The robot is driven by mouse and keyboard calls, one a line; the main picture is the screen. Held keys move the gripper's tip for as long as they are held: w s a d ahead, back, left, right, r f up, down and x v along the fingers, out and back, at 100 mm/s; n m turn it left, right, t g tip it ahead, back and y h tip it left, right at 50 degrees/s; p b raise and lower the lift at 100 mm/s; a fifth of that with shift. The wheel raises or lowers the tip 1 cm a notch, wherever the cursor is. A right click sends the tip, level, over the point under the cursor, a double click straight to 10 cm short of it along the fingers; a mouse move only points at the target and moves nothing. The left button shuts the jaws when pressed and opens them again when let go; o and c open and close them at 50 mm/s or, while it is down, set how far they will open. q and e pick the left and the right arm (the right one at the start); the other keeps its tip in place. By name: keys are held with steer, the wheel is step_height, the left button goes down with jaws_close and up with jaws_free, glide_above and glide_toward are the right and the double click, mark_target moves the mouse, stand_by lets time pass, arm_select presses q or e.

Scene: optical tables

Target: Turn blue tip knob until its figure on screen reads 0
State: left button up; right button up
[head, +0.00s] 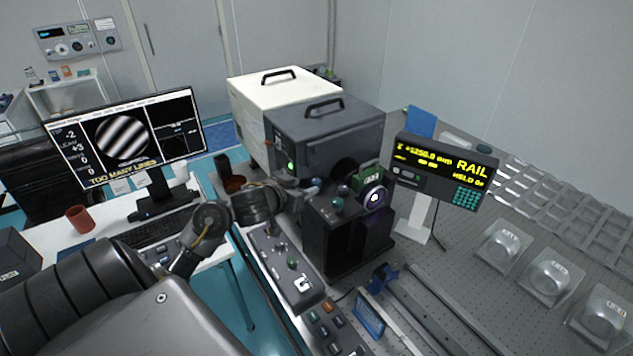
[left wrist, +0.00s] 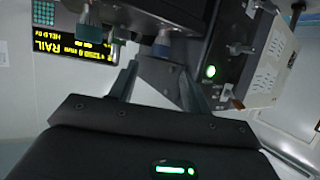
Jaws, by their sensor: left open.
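The monitor (head: 125,135) at the left shows striped fringes and "TOO MANY LINES"; its left column reads -2, +3, 0, 0, with small labels hard to read. A small bluish knob (head: 316,184) on the dark instrument looks like the blue tip knob. A bluish-grey knob (left wrist: 162,46) shows in the left wrist view, just beyond the fingertips; I cannot tell surely that it is the same one. My left gripper (head: 300,190) is close to the knob, its fingers partly hidden. In the left wrist view my left gripper (left wrist: 158,72) is open, with nothing visibly held. My right gripper is out of view.
A teal knob (head: 337,202) sits close by on the dark block (head: 335,240). The dark housing (head: 325,128) with a handle stands behind. A yellow-lit RAIL display (head: 445,165) is to the right. A grey control box (head: 280,265) lies below my forearm.

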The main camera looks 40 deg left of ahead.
mark_target(314, 181)
arm_select(q)
steer(key=x, duration=0.8)
steer(key=shift+w+f, duration=0.1)
steer(key=shift+w, duration=0.15)
steer(key=c, duration=1)
steer(key=shift+h, duration=0.3)
steer(key=m+h, duration=0.4)
steer(key=h, duration=0.1)
steer(key=shift+m+g, duration=0.3)
steer(key=shift+m+g+h+b, duration=0.3)
steer(key=shift+m+g+h, duration=0.4)
steer(key=shift+m+h, duration=0.75)
